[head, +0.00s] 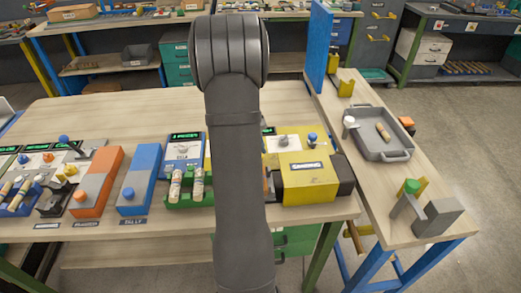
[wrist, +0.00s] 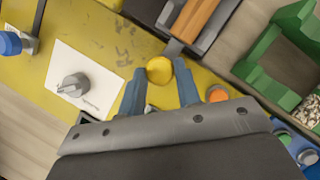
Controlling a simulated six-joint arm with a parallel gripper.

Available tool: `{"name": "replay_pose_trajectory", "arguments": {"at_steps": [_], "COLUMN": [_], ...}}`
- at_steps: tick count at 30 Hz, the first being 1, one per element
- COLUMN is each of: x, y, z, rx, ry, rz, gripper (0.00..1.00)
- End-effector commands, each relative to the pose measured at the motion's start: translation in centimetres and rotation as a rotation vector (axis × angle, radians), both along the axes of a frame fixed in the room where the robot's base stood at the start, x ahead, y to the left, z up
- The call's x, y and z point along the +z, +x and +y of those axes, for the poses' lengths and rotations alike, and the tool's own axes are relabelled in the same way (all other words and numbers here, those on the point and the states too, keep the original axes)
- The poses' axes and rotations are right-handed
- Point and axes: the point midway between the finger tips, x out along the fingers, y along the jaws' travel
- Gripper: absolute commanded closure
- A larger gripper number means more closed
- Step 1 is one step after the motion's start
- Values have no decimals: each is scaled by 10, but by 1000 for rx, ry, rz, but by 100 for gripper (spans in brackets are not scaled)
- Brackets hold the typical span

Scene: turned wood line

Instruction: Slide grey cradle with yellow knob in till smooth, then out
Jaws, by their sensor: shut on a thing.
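The yellow knob (wrist: 159,70) is between the fingertips of my gripper (wrist: 161,80) in the wrist view, and the fingers are shut on it. A grey stem runs from the knob to the grey cradle (wrist: 203,42), which holds a brown wooden piece (wrist: 196,20). The cradle's far end is cut off by the top of the picture. In the head view my arm hides the gripper, the knob and the cradle. Part of the yellow machine (head: 311,186) shows right of the arm.
In the wrist view a grey dial (wrist: 73,86) on a white plate is at left, an orange button (wrist: 217,94) beside the right finger, and a green crate (wrist: 262,66) at right. In the head view, a blue box (head: 140,180) stands left and a grey tray (head: 372,154) right.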

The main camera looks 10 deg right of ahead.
Motion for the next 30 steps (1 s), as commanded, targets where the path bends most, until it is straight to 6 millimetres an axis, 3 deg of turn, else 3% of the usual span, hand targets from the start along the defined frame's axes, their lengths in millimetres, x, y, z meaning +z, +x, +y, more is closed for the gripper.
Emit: {"name": "replay_pose_trajectory", "arguments": {"at_steps": [1, 2, 3, 13, 17, 30], "x": [0, 0, 1, 1, 10, 102], "y": [1, 1, 1, 1, 4, 31], "z": [5, 6, 6, 4, 6, 34], "rx": [3, 2, 3, 2, 3, 3], "ry": [9, 9, 9, 6, 5, 7], "rz": [-3, -2, -2, -1, -3, -6], "gripper": [100, 68, 60, 60, 60, 60]}}
